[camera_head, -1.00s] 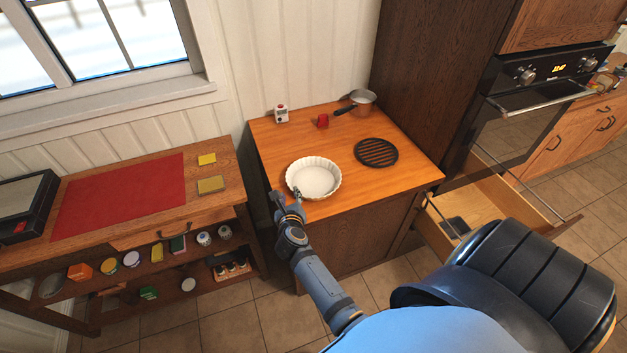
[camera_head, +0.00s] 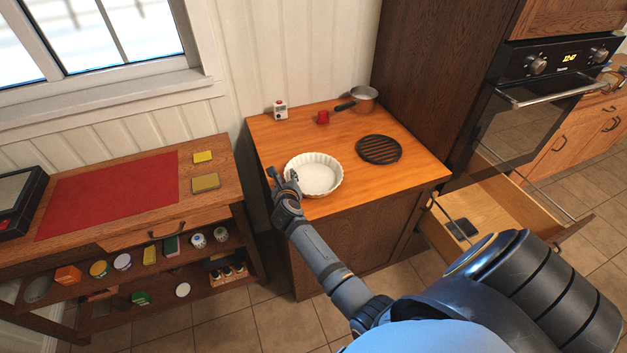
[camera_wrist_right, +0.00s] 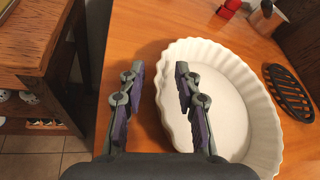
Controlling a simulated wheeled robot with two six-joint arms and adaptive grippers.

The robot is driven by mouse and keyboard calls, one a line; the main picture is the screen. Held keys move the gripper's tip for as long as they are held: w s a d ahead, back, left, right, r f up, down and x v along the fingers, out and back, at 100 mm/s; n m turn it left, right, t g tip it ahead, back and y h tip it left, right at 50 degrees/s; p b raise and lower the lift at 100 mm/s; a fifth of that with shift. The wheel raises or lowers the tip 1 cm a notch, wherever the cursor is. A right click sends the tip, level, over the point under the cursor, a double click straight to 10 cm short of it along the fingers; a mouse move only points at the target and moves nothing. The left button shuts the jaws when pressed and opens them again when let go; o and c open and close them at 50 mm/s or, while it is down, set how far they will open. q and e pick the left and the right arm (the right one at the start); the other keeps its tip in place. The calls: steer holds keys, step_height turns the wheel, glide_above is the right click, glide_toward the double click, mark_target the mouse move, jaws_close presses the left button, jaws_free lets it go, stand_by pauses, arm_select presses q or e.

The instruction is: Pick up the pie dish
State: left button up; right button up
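The white fluted pie dish (camera_head: 316,176) stands upright and empty on the wooden counter top, near its front left edge. It also shows in the right wrist view (camera_wrist_right: 236,118). My right gripper (camera_head: 284,174) is at the left side of the dish. In the right wrist view my right gripper (camera_wrist_right: 158,76) is open, with its fingers apart. Its right finger is over the inside of the dish and its left finger is outside, over bare counter, so the left rim lies between them. Whether either finger touches the rim I cannot tell. My left gripper is not in view.
A black round trivet (camera_head: 379,149) lies right of the dish. A saucepan (camera_head: 364,99), a red object (camera_head: 323,117) and a white timer (camera_head: 280,110) stand behind. A drawer (camera_head: 490,215) is open at right. A shelf table (camera_head: 130,190) stands at left.

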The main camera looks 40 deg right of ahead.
steer(key=shift+s+a+r, duration=0.1)
steer(key=shift+s+r, duration=0.05)
steer(key=c, duration=0.5)
jaws_close()
